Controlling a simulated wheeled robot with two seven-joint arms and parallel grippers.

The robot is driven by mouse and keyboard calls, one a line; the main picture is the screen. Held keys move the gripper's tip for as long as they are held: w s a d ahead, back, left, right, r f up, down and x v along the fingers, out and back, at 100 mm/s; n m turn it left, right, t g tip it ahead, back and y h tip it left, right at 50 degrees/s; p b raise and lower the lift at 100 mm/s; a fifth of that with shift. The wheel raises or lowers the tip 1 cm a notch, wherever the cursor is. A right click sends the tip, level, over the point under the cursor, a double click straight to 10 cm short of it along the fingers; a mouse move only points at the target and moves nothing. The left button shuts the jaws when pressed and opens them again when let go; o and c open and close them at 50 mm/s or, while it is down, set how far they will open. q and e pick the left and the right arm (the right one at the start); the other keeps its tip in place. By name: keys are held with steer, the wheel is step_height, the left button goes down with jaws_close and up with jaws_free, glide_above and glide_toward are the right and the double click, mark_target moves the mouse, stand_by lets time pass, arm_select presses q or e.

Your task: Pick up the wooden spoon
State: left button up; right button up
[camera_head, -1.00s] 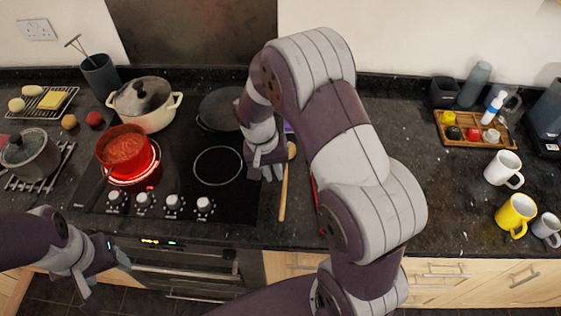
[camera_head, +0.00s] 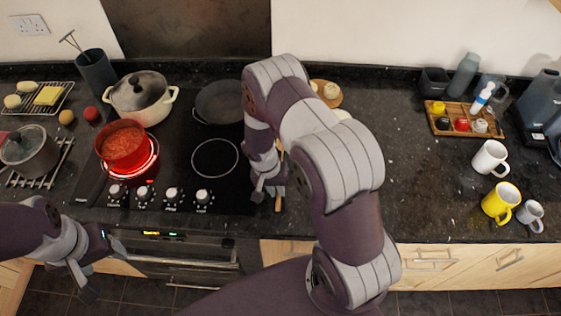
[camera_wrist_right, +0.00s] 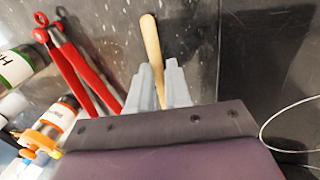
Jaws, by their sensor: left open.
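The wooden spoon shows as a pale handle (camera_head: 278,203) on the dark worktop, right of the hob; my right arm hides the rest. In the right wrist view the spoon's handle (camera_wrist_right: 151,45) runs down between the fingers. My right gripper (camera_head: 268,191) is low over the worktop at the spoon. Its fingertips (camera_wrist_right: 159,72) lie close on either side of the handle; I cannot tell whether they press on it. My left gripper (camera_head: 103,265) is open and empty, in front of the oven and well away from the spoon.
Red tongs (camera_wrist_right: 80,70) and spice jars (camera_wrist_right: 50,125) lie left of the spoon in the right wrist view. A red pan (camera_head: 124,150) stands on a glowing ring. A lidded pot (camera_head: 142,98) and a dark pan (camera_head: 218,103) stand behind. Mugs (camera_head: 490,158) are at right.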

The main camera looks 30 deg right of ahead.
steer(key=shift+d, duration=0.15)
steer(key=shift+c, duration=0.2)
jaws_close()
